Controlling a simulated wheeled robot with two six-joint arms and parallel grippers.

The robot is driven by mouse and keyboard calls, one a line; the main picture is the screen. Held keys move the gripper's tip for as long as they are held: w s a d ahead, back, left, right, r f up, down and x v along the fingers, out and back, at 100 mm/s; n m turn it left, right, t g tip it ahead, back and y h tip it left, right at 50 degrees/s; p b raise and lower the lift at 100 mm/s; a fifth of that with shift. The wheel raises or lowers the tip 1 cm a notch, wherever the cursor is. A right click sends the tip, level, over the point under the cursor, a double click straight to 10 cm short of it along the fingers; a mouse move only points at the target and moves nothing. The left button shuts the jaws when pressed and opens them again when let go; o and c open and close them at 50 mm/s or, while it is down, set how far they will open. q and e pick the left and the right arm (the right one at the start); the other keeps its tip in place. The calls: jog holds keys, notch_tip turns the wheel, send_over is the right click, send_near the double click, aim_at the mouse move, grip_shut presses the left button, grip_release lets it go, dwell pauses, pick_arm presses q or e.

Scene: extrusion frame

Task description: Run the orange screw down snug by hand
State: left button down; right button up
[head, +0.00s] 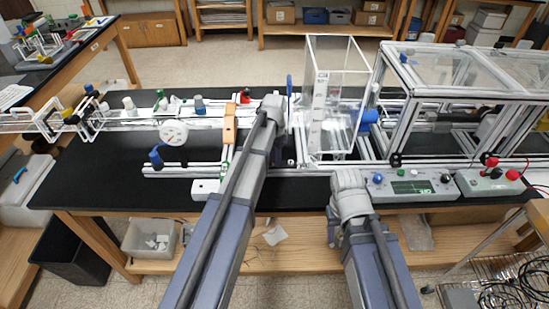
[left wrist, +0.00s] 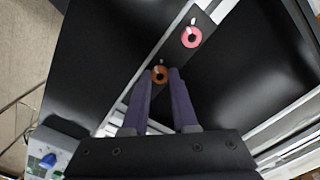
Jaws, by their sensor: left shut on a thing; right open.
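The orange screw (left wrist: 159,74) shows in the left wrist view as a small orange round head with a dark centre, on a dark strip along a pale aluminium rail (left wrist: 152,101). My left gripper (left wrist: 160,82) has its two dark fingers on either side of it, shut on it. In the head view my left gripper (head: 272,104) is over the bench near the clear box, and its arm hides the screw. A red ring-shaped head (left wrist: 191,37) sits further along the same strip. My right gripper (head: 347,184) is at the bench's front edge, open and apart from the screw; its fingertips are hard to see.
A clear box (head: 335,95) stands just right of my left gripper, and an aluminium frame enclosure (head: 450,75) is further right. A grey control box (head: 412,187) is beside my right gripper. A round gauge (head: 173,132) and an orange block (head: 230,124) stand to the left.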

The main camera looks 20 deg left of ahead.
pick_arm(q)
jog(key=shift+w, duration=0.1)
jog(key=c, duration=0.7)
grip_release()
jog(key=shift+r, duration=0.2)
notch_tip(320, 180, up, 8)
jog(key=p, duration=0.7)
jog(key=shift+f+p, duration=0.25)
jog(key=shift+p, duration=0.15)
jog(key=s+d+f+n+b, duration=0.1)
jog(key=s+d, duration=0.3)
jog(key=s, duration=0.4)
jog(key=s+d+f+b, duration=0.3)
jog(key=s+d, duration=0.2)
jog(key=s, duration=0.3)
jog(key=s+d+f+n+y+b, duration=0.1)
jog(key=s+d, duration=0.3)
jog(key=s, duration=0.4)
jog(key=shift+s+d+f+n+b, duration=0.2)
jog(key=shift+f+n+b, duration=0.1)
jog(key=shift+f+b, duration=0.2)
